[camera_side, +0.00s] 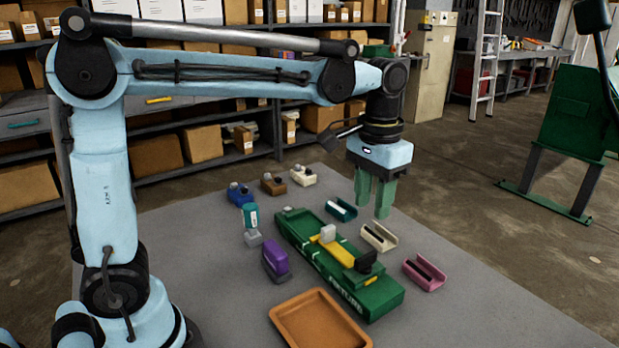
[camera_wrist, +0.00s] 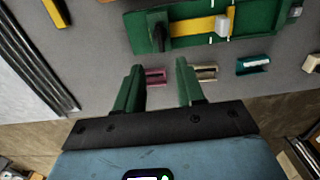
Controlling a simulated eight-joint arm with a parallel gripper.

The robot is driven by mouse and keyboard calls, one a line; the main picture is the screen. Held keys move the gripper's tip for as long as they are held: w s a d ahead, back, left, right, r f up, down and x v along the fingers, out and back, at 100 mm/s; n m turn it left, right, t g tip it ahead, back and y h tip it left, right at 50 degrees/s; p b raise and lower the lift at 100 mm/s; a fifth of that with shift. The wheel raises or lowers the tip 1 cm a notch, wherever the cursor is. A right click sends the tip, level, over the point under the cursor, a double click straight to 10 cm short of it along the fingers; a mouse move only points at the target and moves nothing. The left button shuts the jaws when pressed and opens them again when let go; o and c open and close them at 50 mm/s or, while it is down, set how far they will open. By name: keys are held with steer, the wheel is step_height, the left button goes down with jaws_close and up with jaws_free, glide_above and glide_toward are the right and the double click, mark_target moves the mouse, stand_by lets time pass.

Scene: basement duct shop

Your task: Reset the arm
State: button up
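My gripper (camera_side: 373,205) hangs from my arm above the far right part of the grey table (camera_side: 190,240), pointing down. Its two green fingers stand apart with nothing gripped. In the wrist view the fingers of my gripper (camera_wrist: 160,67) are also spread, and the table shows below them. A pink channel piece (camera_side: 424,273) appears between the fingers in the wrist view (camera_wrist: 155,76), but lies apart on the table. A cream channel piece (camera_side: 379,237) and a teal one (camera_side: 341,210) lie near it, below the gripper.
A long green fixture (camera_side: 384,298) with a yellow slider (camera_side: 334,250) lies mid-table. An orange tray (camera_side: 318,322) is at the front. Purple (camera_side: 274,257), teal-grey (camera_side: 251,218), blue (camera_side: 240,194), brown (camera_side: 273,184) and cream (camera_side: 303,175) parts stand left and behind. Shelves of boxes are behind.

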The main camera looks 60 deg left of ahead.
steer(key=shift+r, duration=0.35)
steer(key=s+a+f+t, duration=0.5)
steer(key=s+f+t, duration=0.1)
steer(key=s, duration=0.3)
steer(key=shift+s+t, duration=0.3)
steer(key=shift+t, duration=0.3)
